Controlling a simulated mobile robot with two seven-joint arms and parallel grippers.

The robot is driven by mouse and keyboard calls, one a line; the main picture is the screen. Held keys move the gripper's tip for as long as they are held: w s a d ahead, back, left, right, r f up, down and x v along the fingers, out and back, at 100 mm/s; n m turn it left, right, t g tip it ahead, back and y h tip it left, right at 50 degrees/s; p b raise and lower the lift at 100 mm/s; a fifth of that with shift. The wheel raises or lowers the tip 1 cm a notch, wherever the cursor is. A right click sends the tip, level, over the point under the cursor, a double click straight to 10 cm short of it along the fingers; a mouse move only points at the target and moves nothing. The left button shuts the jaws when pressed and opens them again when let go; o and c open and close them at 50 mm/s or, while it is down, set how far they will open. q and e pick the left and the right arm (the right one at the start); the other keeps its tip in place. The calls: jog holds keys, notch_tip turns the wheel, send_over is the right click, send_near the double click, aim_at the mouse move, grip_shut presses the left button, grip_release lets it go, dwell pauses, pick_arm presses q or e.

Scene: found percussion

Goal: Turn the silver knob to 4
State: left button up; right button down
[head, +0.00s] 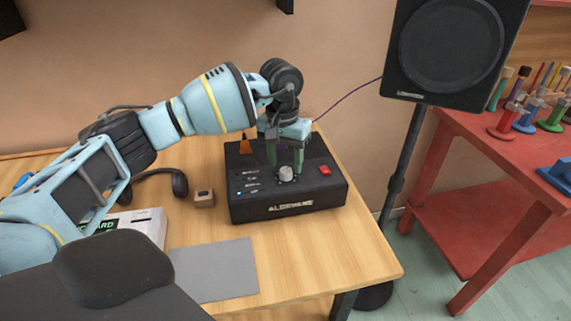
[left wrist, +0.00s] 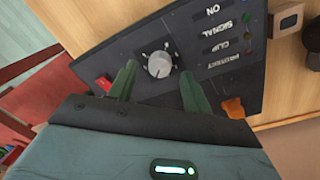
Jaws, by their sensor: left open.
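The silver knob (head: 286,173) sits on the top face of a black amplifier box (head: 262,211) on the wooden table. My left gripper (head: 286,165) is over the box, pointing down. Its green fingers are open, and in the left wrist view the gripper (left wrist: 157,85) has one finger on each side of the knob's near edge, apart from it. My right gripper is not in view.
A red switch (head: 324,169) is right of the knob, and an orange piece (head: 245,147) stands at the box's back left. A small wooden block (head: 204,198), headphones (head: 180,183) and a grey mat (head: 215,270) lie on the table. A speaker (head: 450,45) stands at right.

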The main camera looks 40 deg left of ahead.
aim_at(284, 169)
pick_arm(q)
notch_tip(284, 169, up, 6)
jog(key=shift+a, duration=0.1)
dwell(0.7)
